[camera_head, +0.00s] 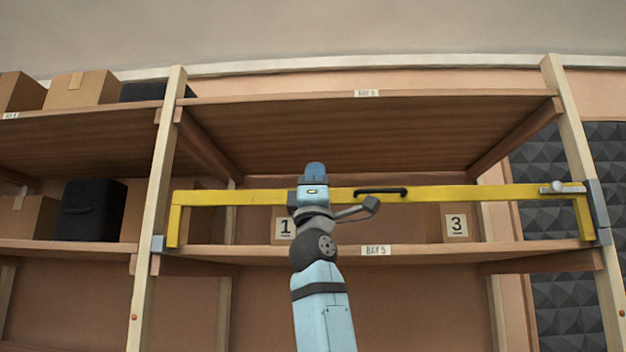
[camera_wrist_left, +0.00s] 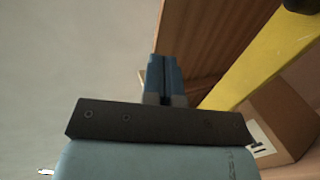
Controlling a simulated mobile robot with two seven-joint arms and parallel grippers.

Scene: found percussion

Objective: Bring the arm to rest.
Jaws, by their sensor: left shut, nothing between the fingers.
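My left arm rises through the middle of the head view. Its left gripper (camera_head: 314,170) is in front of the yellow bar (camera_head: 450,194) that spans the shelf bay. In the left wrist view the fingers of the gripper (camera_wrist_left: 163,75) are together with nothing between them. The yellow bar (camera_wrist_left: 265,60) runs diagonally on the right there, beside the fingers. Whether the gripper touches the bar I cannot tell. My right gripper is not in view.
A black handle (camera_head: 381,191) sits on the bar, right of my arm. Boxes labelled 1 (camera_head: 284,228) and 3 (camera_head: 456,226) stand behind the bar on the lower shelf (camera_head: 430,250). A black case (camera_head: 90,210) and cartons stand in the left bay. Wooden posts (camera_head: 160,170) flank the bay.

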